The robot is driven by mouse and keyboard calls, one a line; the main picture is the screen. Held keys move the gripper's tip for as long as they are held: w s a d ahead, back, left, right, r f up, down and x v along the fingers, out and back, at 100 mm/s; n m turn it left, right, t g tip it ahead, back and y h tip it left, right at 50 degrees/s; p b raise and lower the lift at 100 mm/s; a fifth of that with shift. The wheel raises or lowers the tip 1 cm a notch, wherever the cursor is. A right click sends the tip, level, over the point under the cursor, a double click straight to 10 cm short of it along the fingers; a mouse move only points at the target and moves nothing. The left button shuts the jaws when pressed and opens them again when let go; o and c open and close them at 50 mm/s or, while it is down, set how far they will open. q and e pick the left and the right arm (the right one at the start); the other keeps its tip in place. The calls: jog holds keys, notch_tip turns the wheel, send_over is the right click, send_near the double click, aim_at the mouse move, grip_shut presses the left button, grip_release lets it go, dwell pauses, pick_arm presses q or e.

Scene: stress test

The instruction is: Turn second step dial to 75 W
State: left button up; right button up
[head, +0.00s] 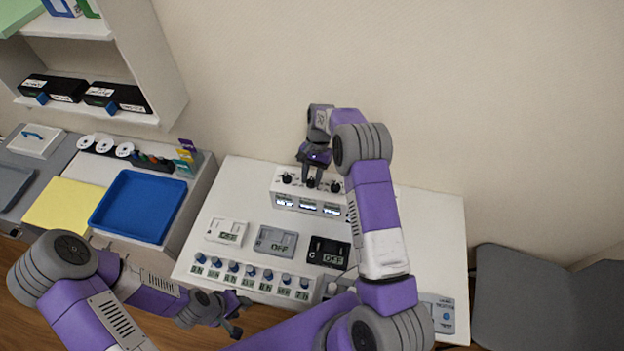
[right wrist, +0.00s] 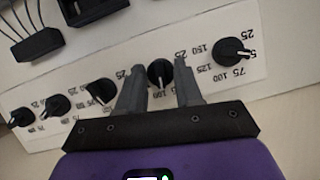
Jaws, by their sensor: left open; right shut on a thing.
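A white panel box (head: 310,207) stands at the back of the white table, with a row of black dials on top and small lit displays on its front. My right gripper (head: 312,180) reaches down from above and is shut on the second dial from the left. In the right wrist view that dial (right wrist: 160,73) sits between the two fingers (right wrist: 160,88), with its printed scale upside down around it. Its exact setting is hard to read. The first dial (right wrist: 232,50) is free to its right. My left gripper (head: 235,315) is open and empty near the table's front left edge.
Grey (head: 276,241), white (head: 227,231) and black (head: 328,252) switch boxes lie in front of the panel. A blue tray (head: 138,206) is on the left counter. My right arm hides the panel's right end.

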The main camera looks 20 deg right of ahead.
jog(key=n, duration=0.2)
jog(key=shift+w+r+n+g+h+b, duration=0.1)
jog(key=shift+w+n+g+h+b, duration=0.1)
jog(key=shift+n+g+h+b, duration=0.15)
jog(key=shift+a+n+h+b, duration=0.1)
jog(key=shift+n+h+b, duration=0.4)
jog(key=shift+n, duration=1.05)
jog(key=shift+r, duration=0.1)
jog(key=o, duration=0.8)
jog(key=shift+o, duration=1.1)
jog(key=a+v, duration=0.1)
jog(key=v, duration=0.6)
jog(key=shift+w+d, duration=0.2)
jog(key=shift+d, duration=0.2)
jog(key=shift+r, duration=0.15)
